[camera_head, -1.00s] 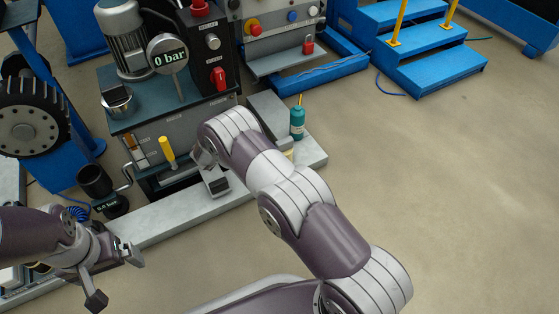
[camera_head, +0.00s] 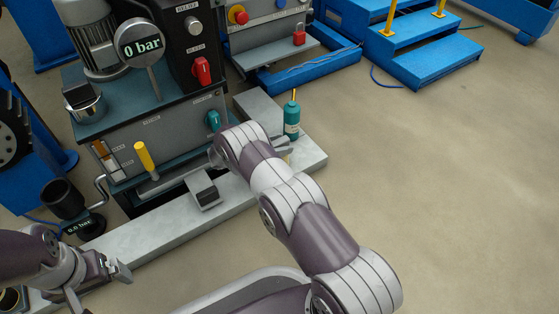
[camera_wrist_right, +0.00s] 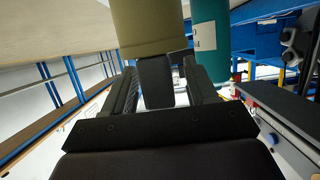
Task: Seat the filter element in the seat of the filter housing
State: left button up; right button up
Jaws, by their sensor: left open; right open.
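A tan cylinder (camera_wrist_right: 147,25), which looks like the filter element, stands close ahead of my right gripper (camera_wrist_right: 163,85) in the right wrist view. The right fingers are open, with a dark block between them; I cannot tell what it belongs to. In the head view my right forearm hides most of the right gripper and the cylinder. My left gripper (camera_head: 98,284) is open and empty at lower left. A metal cup with a raised dark lid (camera_head: 84,103) on the machine may be the filter housing; its seat cannot be seen.
A teal bottle (camera_head: 291,118) stands beside the tan cylinder; it also shows in the right wrist view (camera_wrist_right: 210,40). A yellow-handled lever (camera_head: 145,158), a teal knob (camera_head: 213,121) and a dark cup (camera_head: 63,199) are at the machine's front. Floor at right is clear.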

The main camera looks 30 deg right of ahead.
jog(key=shift+d+r, duration=0.1)
grip_shut()
